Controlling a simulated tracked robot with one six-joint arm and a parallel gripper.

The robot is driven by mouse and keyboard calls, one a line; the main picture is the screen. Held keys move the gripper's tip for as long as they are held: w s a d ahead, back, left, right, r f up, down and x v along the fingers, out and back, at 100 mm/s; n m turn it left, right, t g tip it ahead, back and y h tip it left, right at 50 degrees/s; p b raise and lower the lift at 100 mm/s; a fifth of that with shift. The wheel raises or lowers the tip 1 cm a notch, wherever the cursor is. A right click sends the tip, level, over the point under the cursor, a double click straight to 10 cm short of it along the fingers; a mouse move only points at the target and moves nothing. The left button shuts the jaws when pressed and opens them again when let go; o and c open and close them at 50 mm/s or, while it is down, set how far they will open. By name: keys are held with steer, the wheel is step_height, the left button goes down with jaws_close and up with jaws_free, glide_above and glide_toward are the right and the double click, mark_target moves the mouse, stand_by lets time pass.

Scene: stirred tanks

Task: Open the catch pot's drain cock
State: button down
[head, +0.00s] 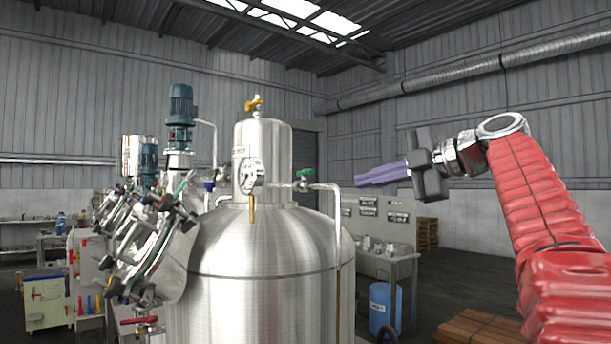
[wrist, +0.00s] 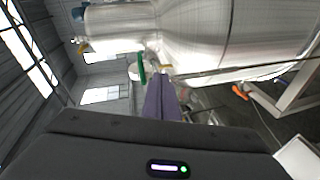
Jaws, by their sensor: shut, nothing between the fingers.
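The catch pot appears to be the small steel cylinder (head: 263,150) on top of the large tank (head: 265,285), with a round gauge (head: 250,174) on its front. A yellow handle (head: 254,104) is on its top, a green-handled valve (head: 305,174) on a side pipe, and a yellow stem (head: 252,209) hangs below the gauge. I cannot tell which is the drain cock. My gripper (head: 358,180) is shut and empty, its purple fingers pointing left, right of the green handle and apart from it. In the wrist view, the green handle (wrist: 142,67) shows just beyond the fingertips (wrist: 157,80).
A clamped manway (head: 150,240) and a blue motor (head: 181,115) stand left of the pot. A thin pipe (head: 338,250) runs down the tank's right side. A blue drum (head: 385,305) and a bench stand behind right. Open air surrounds my gripper.

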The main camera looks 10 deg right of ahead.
step_height(320, 180, down, 17)
steer(key=a+m+g+h, duration=0.2)
steer(key=a+m+h, duration=0.15)
steer(key=m, duration=1.05)
steer(key=s+a+f+m+g+h, duration=0.1)
steer(key=s+a+f+m, duration=0.1)
steer(key=s+f, duration=0.7)
steer(key=s+a+f+m+g+h, duration=0.2)
steer(key=s+a+f+m, duration=0.1)
steer(key=s+f, duration=0.7)
steer(key=s+a+f+m+g+h, duration=0.2)
steer(key=s+a+f, duration=0.3)
steer(key=s+f, duration=0.4)
step_height(320, 180, down, 6)
steer(key=shift+s+r+m, duration=0.2)
steer(key=shift+s+m, duration=0.1)
steer(key=shift+m, duration=0.4)
steer(key=shift+s+h, duration=0.1)
steer(key=shift+h, duration=0.15)
